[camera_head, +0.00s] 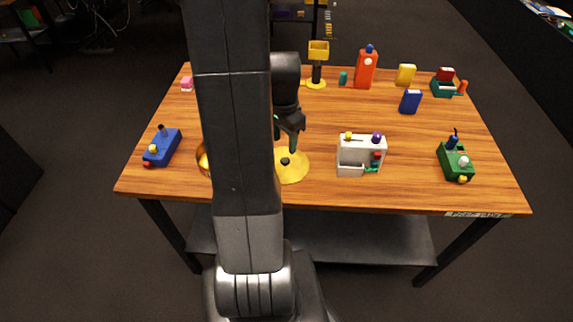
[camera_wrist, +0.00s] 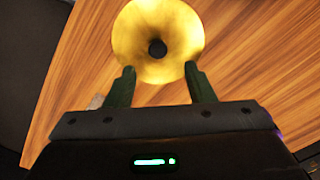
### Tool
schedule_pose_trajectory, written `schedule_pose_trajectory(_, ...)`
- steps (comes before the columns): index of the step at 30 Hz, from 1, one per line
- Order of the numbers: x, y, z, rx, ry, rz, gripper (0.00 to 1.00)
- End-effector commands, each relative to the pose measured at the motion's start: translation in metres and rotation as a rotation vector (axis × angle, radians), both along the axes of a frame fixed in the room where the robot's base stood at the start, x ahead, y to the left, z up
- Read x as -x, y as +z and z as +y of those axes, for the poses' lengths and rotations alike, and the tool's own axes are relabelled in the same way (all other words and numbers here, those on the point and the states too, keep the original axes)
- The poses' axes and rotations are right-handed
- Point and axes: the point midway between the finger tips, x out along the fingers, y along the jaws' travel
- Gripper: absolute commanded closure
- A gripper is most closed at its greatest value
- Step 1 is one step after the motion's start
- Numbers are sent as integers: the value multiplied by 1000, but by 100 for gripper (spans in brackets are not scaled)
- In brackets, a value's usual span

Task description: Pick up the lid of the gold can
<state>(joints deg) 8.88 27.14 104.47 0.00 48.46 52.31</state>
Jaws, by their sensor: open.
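The gold lid (camera_head: 294,170) is a wide, round, shallow disc with a dark knob (camera_head: 285,161) at its middle. It lies on the table near the front edge. In the wrist view the gold lid (camera_wrist: 180,25) is at the top, with its dark knob (camera_wrist: 157,48) between and just beyond my fingertips. My gripper (camera_head: 293,148) is open above the lid, pointing down. Its two green fingers (camera_wrist: 160,70) are spread, with nothing between them. A gold rounded thing (camera_head: 202,160), perhaps the can, shows left of my arm, which hides most of it.
A white box with knobs (camera_head: 350,158) stands to the right of the lid. A blue box (camera_head: 163,148) is at the left and a green box (camera_head: 455,162) at the right. An orange bottle (camera_head: 366,70) and a yellow stand (camera_head: 317,82) are at the back.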

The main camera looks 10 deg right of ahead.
Motion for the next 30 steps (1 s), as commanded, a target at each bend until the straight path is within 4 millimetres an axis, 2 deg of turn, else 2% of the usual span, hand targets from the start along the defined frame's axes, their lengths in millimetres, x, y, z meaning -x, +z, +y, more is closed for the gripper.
schedule_pose_trajectory(3, 0, -13, 0, 0, 0, 1, 51)
schedule_pose_trajectory(8, 1, -22, 0, 0, 1, 1, 51)
schedule_pose_trajectory(18, 3, -64, -1, 0, 1, 1, 51)
schedule_pose_trajectory(27, 3, -69, -1, 0, 1, -1, 51)
schedule_pose_trajectory(28, 3, -69, -1, 0, 1, -1, 53)
schedule_pose_trajectory(30, 3, -69, -1, 0, 1, -1, 67)
